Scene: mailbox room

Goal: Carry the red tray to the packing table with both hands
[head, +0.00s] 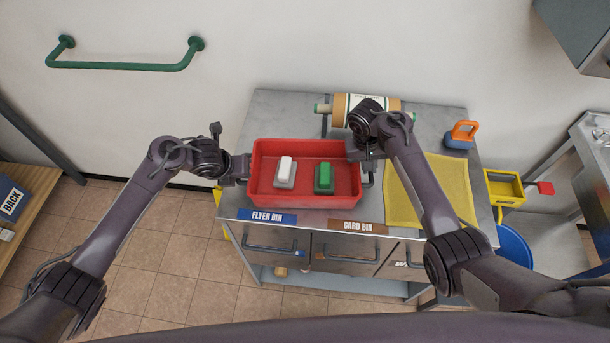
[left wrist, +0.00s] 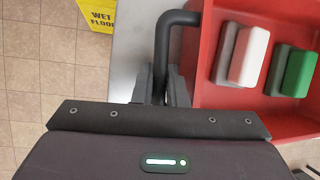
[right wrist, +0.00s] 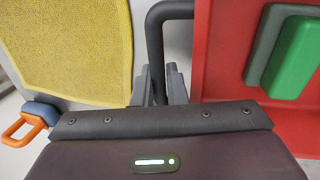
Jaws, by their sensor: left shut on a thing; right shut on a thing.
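The red tray (head: 306,200) is on or just above the grey metal counter (head: 270,115) in the head view; I cannot tell which. It holds a white-topped block (head: 285,172) and a green-topped block (head: 324,179), both with grey bases. My left gripper (head: 240,168) is shut on the black handle at the tray's left end, and the handle shows in the left wrist view (left wrist: 163,50). My right gripper (head: 367,160) is shut on the black handle at the right end, seen in the right wrist view (right wrist: 155,45). The packing table is not identifiable.
A yellow mat (head: 428,190) lies right of the tray. A brown roll (head: 345,108) lies behind it. An orange-handled blue object (head: 461,136) stands at back right. Drawers labelled FLYER BIN (head: 267,217) and CARD BIN (head: 357,227) are in front. A wooden shelf (head: 35,205) is at left.

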